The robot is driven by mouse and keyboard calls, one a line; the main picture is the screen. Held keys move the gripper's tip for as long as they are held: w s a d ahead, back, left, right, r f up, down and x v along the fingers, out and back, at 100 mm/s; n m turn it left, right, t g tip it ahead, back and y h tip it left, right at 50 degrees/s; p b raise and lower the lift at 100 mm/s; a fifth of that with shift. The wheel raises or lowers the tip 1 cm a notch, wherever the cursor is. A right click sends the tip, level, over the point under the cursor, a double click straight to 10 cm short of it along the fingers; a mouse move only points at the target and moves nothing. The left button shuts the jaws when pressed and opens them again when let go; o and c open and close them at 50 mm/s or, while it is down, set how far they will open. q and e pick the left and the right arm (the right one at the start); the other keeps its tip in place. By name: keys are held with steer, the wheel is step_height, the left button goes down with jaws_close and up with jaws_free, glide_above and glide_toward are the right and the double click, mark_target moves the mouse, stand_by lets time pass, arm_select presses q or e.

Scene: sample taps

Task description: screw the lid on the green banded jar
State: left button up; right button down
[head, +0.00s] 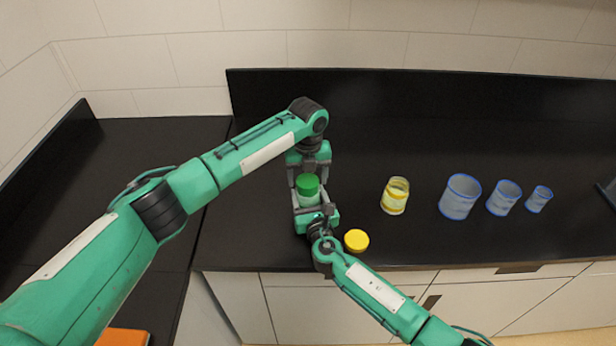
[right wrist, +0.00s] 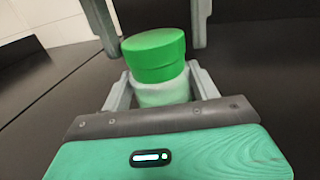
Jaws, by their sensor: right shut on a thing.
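The green banded jar (head: 307,201) stands on the black counter; its pale upper body (right wrist: 163,93) shows in the right wrist view, and its lower part is hidden. The green lid (head: 307,184) sits on its mouth and looks slightly tilted in the right wrist view (right wrist: 154,55). My right gripper (head: 311,212) is shut on the jar body from the near side. My left gripper (head: 308,168) comes from the far side. Its fingers stand apart on either side of the lid, with gaps showing in the right wrist view.
A yellow lid (head: 356,240) lies near the front edge, just right of my right gripper. A yellow banded jar (head: 395,197) and three blue-rimmed beakers (head: 460,198) stand to the right. The counter's left part is clear. A black backsplash (head: 400,100) runs behind.

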arm_select(q)
steer(key=shift+o, duration=0.9)
step_height(320, 180, up, 12)
arm_select(e)
steer(key=shift+c, duration=1.4)
jaws_free()
steer(key=shift+s, duration=0.1)
arm_select(q)
step_height(320, 180, down, 2)
steer(key=shift+f+b, duration=0.1)
steer(key=shift+b, duration=0.95)
arm_select(e)
steer(key=v, duration=1.3)
steer(key=shift+s+d, duration=0.15)
steer(key=shift+s, duration=0.1)
